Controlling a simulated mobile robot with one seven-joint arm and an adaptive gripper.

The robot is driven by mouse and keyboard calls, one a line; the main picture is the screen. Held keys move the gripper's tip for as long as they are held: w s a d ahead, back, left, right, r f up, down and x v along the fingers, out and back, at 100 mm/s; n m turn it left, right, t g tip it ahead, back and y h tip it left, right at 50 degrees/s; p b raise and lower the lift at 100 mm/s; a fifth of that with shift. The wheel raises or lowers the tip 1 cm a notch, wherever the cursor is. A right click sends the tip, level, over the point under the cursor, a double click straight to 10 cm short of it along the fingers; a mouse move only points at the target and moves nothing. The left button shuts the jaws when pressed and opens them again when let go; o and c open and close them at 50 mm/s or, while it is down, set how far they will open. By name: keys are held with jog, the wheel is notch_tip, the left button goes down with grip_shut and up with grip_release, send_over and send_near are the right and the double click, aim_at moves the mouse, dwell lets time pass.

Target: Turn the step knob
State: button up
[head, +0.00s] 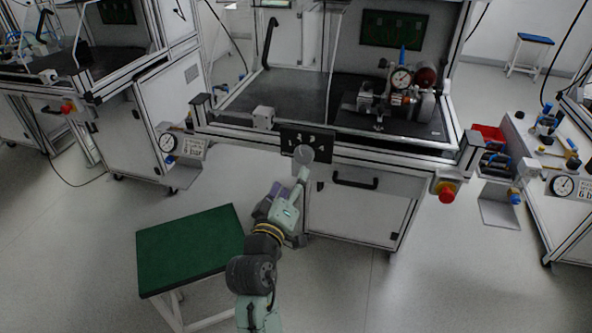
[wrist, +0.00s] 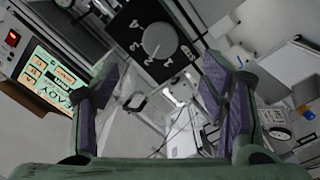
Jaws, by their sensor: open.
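The step knob (wrist: 159,40) is a round grey dial with a pointer mark on a black panel (wrist: 128,17) with white markings. In the head view the knob (head: 303,154) sits on the black panel (head: 318,137) at the front edge of the middle test station. My gripper (head: 301,176) is just below the knob in the head view. In the wrist view my gripper (wrist: 160,88) is open, with its purple-padded fingers wide apart. The knob shows beyond the fingertips, between and above them. Nothing is between the fingers, and I cannot tell how far away the knob is.
A lit display (wrist: 57,82) is left of the knob in the wrist view. A black drawer handle (head: 355,182) and red emergency button (head: 446,191) are on the station front. A green-topped stool (head: 190,249) stands left of my arm.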

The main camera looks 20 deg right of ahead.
jog(key=shift+v, duration=1.2)
